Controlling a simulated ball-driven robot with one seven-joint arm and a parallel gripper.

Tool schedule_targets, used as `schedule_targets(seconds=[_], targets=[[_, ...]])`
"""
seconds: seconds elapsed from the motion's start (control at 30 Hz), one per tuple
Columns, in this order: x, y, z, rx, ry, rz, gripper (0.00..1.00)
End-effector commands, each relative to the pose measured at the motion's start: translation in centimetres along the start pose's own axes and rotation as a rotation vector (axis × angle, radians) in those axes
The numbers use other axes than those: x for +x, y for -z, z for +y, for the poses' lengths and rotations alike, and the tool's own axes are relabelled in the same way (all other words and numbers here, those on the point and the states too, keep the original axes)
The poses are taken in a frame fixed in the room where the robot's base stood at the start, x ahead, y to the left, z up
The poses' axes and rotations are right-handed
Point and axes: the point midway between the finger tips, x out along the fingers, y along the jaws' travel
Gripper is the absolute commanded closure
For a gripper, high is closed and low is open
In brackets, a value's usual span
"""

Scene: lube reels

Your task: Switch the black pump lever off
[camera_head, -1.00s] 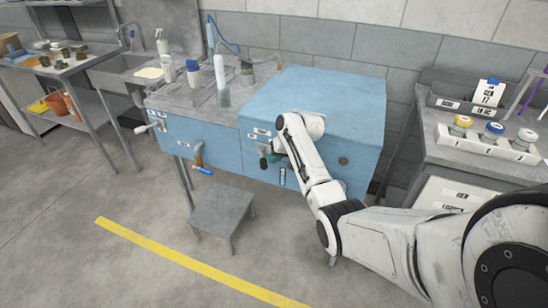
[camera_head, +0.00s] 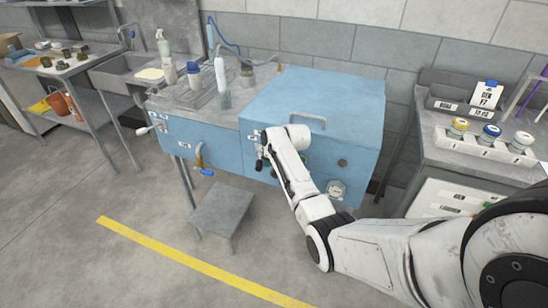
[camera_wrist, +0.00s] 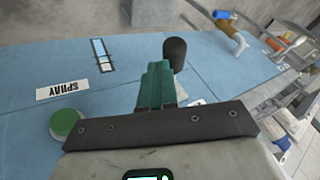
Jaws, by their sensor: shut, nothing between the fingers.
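The black pump lever (camera_wrist: 175,53) shows in the wrist view as a dark rounded knob standing out from the blue panel. It also shows in the head view (camera_head: 259,165), just left of my wrist. My gripper (camera_wrist: 158,72) has dark green fingers, shut together with nothing between them. The fingertips are right beside the knob, on its left in the wrist view; I cannot tell whether they touch it. My fingers hide the lever's base. In the head view my own arm covers most of the gripper.
The blue cabinet (camera_head: 315,95) carries a round gauge (camera_head: 336,190). A brass tap (camera_head: 199,156) sticks out to the left. A grey stool (camera_head: 222,208) stands below.

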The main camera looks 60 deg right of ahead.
Motion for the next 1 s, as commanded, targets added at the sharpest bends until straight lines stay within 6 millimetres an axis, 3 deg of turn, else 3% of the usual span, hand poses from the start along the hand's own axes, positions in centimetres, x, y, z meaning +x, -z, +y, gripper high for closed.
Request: schedule_targets(seconds=[0.63, 1.0], targets=[[2.5, -0.7, -5.0, 0.486, -0.227, 0.234, 1.0], [2.3, -0.4, -5.2, 0.485, -0.227, 0.231, 1.0]])
